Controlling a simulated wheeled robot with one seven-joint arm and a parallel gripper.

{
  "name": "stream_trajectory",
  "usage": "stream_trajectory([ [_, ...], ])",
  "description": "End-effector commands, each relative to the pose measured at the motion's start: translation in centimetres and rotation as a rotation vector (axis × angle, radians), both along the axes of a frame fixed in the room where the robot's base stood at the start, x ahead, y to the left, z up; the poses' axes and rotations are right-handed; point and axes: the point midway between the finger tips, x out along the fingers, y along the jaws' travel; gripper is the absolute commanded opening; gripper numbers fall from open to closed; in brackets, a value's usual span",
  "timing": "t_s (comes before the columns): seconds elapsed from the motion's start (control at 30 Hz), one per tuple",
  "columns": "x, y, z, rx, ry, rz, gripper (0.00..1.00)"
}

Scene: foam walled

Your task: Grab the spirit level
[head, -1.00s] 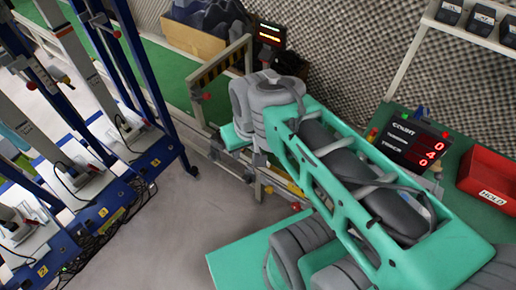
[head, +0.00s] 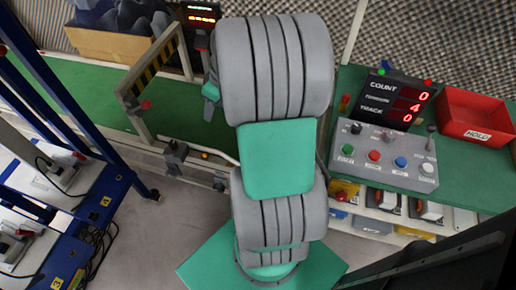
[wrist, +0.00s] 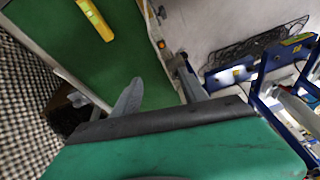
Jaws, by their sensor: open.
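A yellow bar with a dark spot, which looks like the spirit level (wrist: 95,18), lies on a green bench top (wrist: 75,50) at the top of the wrist view. I cannot make it out in the head view, where my arm covers part of the bench. My gripper (wrist: 160,88) shows two grey fingers spread well apart with nothing between them. It is apart from the level, which lies beyond the left finger toward the upper left.
In the head view, a control box (head: 385,155), a count display (head: 396,100) and a red tray (head: 475,115) stand on the right bench. A striped gate (head: 150,75) stands at the left bench, and blue-framed racks (head: 60,90) stand farther left.

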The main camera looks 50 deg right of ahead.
Motion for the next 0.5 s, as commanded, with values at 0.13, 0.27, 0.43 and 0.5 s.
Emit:
stream_trajectory([
  [0.13, -2.0, -12.1, -15.1, 0.052, -0.102, 0.091, 0.51],
  [0.27, -4.8, -17.7, -20.9, 0.05, -0.197, 0.147, 0.51],
  [0.43, -5.6, -19.2, -23.2, 0.042, -0.237, 0.173, 0.51],
  [0.5, -5.1, -18.8, -23.9, 0.043, -0.236, 0.174, 0.51],
])
